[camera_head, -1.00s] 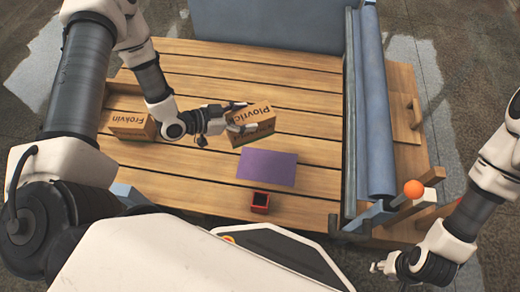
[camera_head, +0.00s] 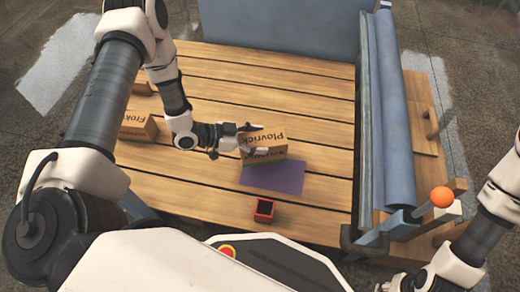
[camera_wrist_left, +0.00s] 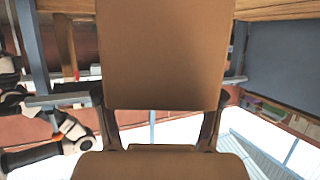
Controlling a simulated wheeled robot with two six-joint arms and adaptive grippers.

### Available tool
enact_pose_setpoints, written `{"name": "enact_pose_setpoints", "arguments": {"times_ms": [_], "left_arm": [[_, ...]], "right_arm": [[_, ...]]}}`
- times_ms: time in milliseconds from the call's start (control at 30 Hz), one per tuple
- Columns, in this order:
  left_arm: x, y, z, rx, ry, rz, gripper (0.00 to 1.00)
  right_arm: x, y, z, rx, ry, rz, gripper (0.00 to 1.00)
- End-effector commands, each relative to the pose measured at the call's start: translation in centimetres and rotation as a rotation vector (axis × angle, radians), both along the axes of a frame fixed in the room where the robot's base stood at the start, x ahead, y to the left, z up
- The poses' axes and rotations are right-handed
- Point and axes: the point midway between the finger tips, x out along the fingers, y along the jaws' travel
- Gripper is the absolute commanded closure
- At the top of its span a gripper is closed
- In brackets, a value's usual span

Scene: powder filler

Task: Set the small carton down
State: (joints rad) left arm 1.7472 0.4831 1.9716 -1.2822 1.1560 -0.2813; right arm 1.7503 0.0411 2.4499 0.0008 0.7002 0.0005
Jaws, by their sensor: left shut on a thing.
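The small carton (camera_head: 264,149), brown with "Plovrick" printed on it, is between the fingers of my left gripper (camera_head: 251,141), which is shut on it. In the head view the carton is just beyond the far edge of a flat purple mat (camera_head: 273,179) and overlaps that edge in the picture. I cannot tell whether its underside touches the table. In the left wrist view the carton (camera_wrist_left: 166,55) fills the middle, with a dark finger on each side. My right arm shows at the lower right of the head view; its fingertips are not clear.
Another brown carton (camera_head: 138,127) stands on the slatted wooden table (camera_head: 200,205) to the left. A small red box (camera_head: 264,210) sits in front of the mat. A blue-grey roll and rail (camera_head: 385,130) and an orange ball (camera_head: 441,196) are at the right.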

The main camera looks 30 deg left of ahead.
Motion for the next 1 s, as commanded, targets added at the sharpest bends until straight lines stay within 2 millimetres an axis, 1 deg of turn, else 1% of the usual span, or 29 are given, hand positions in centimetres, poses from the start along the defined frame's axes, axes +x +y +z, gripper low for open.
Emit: {"name": "enact_pose_setpoints", "arguments": {"times_ms": [33, 100, 233, 300, 433, 633, 667, 700, 1000], "left_arm": [[0.5, -0.3, -0.2, 0.000, -0.001, 0.000, 0.90], [0.8, -0.4, -0.7, -0.001, -0.001, 0.001, 0.90], [0.8, -0.4, -3.2, 0.000, 0.000, 0.001, 0.90], [0.8, -0.4, -3.8, -0.001, 0.000, 0.001, 0.90], [0.8, -0.4, -3.4, -0.001, 0.000, 0.002, 0.90], [0.7, -0.4, -3.8, -0.001, 0.000, 0.001, 0.90], [0.7, -0.4, -3.7, 0.000, 0.002, 0.002, 0.22], [0.7, -0.4, -3.7, 0.000, 0.002, 0.002, 0.08], [0.7, -0.4, -3.7, -0.001, 0.001, 0.002, 0.08]], "right_arm": [[0.0, 0.0, -0.5, 0.000, -0.001, -0.001, 0.60], [0.1, 0.0, -1.0, 0.000, -0.003, -0.002, 0.60], [0.2, -0.1, -3.0, -0.001, -0.005, -0.005, 0.60], [0.2, -0.1, -3.5, -0.001, -0.006, -0.007, 0.60], [0.2, -0.1, -3.1, -0.001, -0.006, -0.008, 0.60], [0.2, -0.1, -3.3, -0.001, -0.006, -0.007, 0.60], [0.2, -0.1, -3.2, -0.001, -0.006, -0.008, 0.60], [0.2, -0.1, -3.2, -0.001, -0.006, -0.008, 0.60], [0.2, -0.1, -3.2, -0.001, -0.006, -0.007, 0.60]]}}
